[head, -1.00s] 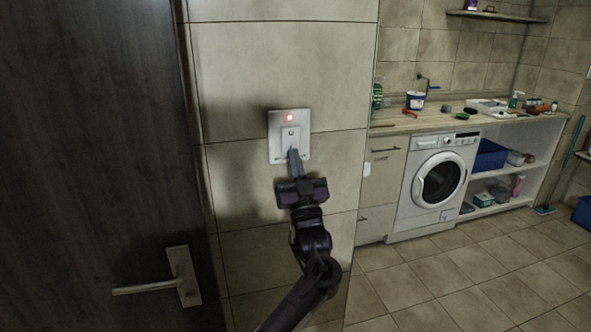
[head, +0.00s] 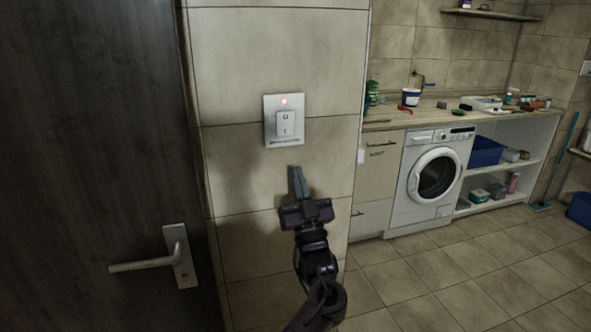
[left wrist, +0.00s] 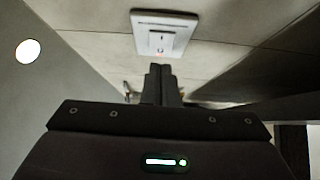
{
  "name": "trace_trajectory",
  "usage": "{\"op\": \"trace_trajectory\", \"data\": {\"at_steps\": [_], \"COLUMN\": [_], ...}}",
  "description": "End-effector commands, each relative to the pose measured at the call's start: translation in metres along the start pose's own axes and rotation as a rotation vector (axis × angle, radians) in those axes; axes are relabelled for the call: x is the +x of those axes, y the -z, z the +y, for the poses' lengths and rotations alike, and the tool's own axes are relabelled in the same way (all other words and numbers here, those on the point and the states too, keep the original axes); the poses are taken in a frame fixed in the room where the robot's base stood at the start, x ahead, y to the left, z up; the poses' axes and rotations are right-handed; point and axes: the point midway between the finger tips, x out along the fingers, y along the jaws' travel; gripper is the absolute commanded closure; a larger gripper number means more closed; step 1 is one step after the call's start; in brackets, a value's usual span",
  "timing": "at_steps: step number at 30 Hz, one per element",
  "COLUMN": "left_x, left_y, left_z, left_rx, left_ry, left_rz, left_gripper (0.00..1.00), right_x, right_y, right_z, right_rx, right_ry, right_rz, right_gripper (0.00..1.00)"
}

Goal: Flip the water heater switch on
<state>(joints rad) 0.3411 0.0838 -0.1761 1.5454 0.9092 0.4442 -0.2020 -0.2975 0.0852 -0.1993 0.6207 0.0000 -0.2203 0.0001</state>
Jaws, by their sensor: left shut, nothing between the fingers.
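The water heater switch (head: 284,122) is a pale square plate on the tiled wall, with a white rocker and a glowing red light at its top. It also shows in the left wrist view (left wrist: 163,33). My left gripper (head: 298,169) is shut and empty. Its fingertips are just below the plate, apart from it, with the rocker fully in sight. In the left wrist view the closed fingers (left wrist: 161,67) point toward the plate. My right gripper is not in view.
A dark door (head: 90,130) with a lever handle (head: 150,265) is at the left. A washing machine (head: 435,178) stands under a cluttered counter (head: 400,121) at the right. The tiled floor (head: 440,275) in front is clear.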

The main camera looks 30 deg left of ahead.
Motion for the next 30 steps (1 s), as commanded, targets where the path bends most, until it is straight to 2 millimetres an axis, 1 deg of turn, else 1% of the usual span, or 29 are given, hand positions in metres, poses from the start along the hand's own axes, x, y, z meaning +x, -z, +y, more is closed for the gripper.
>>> {"op": "trace_trajectory", "data": {"at_steps": [1,4,7,12,26,28,29,30], "left_x": [-0.013,-0.025,-0.033,-0.037,-0.036,-0.040,-0.043,-0.049], "left_y": [-0.005,-0.006,-0.007,-0.006,-0.007,-0.012,-0.017,-0.026], "left_z": [0.000,0.000,0.000,0.000,0.000,0.003,0.005,0.009], "left_rx": [-0.002,-0.001,-0.001,0.000,0.000,0.003,0.006,0.013], "left_ry": [-0.001,0.000,0.001,0.001,0.000,-0.013,-0.025,-0.048], "left_rz": [-0.002,-0.002,0.000,0.000,0.000,-0.010,-0.020,-0.041], "left_gripper": [1.00,1.00,1.00,1.00,1.00,1.00,1.00,1.00], "right_x": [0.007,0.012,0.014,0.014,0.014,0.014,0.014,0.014], "right_y": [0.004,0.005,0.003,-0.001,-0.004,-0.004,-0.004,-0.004], "right_z": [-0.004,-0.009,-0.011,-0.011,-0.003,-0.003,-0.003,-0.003], "right_rx": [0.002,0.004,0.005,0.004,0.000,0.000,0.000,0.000], "right_ry": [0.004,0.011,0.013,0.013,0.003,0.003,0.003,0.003], "right_rz": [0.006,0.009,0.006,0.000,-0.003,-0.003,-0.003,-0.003], "right_gripper": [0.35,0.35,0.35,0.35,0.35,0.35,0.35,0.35]}}
